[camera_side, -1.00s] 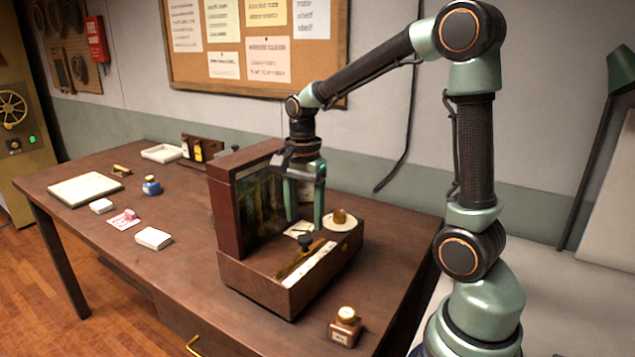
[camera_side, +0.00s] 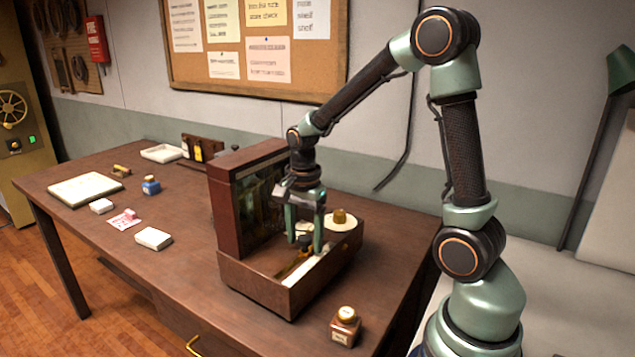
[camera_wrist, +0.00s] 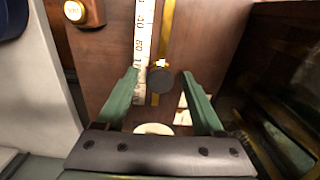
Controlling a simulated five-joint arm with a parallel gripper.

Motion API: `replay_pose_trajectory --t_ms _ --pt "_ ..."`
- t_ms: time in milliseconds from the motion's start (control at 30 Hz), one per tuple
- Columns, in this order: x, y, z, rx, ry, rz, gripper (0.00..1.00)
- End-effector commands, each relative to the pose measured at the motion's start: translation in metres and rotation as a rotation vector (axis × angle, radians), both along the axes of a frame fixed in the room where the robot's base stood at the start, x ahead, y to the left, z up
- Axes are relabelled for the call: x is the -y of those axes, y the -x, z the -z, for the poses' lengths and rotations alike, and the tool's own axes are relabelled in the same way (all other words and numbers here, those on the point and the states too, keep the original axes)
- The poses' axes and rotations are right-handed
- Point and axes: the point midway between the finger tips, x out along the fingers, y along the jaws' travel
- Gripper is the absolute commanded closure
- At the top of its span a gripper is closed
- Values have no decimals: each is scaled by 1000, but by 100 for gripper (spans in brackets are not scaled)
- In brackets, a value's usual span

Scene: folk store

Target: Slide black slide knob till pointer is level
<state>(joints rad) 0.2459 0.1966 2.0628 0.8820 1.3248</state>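The black slide knob (camera_side: 304,240) sits on a brass rail beside a white number scale (camera_side: 322,268) on the wooden balance base (camera_side: 258,283). In the wrist view the round black knob (camera_wrist: 161,80) lies between the two green fingers, with a visible gap on each side. My gripper (camera_side: 304,245) is open and lowered around the knob; its fingertips also show in the wrist view (camera_wrist: 159,74). The tall wooden case (camera_side: 228,210) with a dark glass front stands at the left of the base. I cannot make out the pointer.
A white pan with a brass weight (camera_side: 340,215) stands close behind my gripper. A brown bottle (camera_side: 345,326) stands in front of the balance and shows in the wrist view (camera_wrist: 84,11). Small white boxes and a blue ink bottle (camera_side: 151,185) lie to the left.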

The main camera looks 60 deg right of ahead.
Motion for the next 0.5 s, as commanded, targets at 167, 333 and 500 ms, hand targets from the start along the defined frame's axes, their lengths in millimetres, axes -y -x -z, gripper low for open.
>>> replay_pose_trajectory --t_ms 167,333,500 --pt "0 0 0 0 0 0 87" --pt "0 0 0 0 0 0 87" --pt "0 0 0 1 0 0 87"
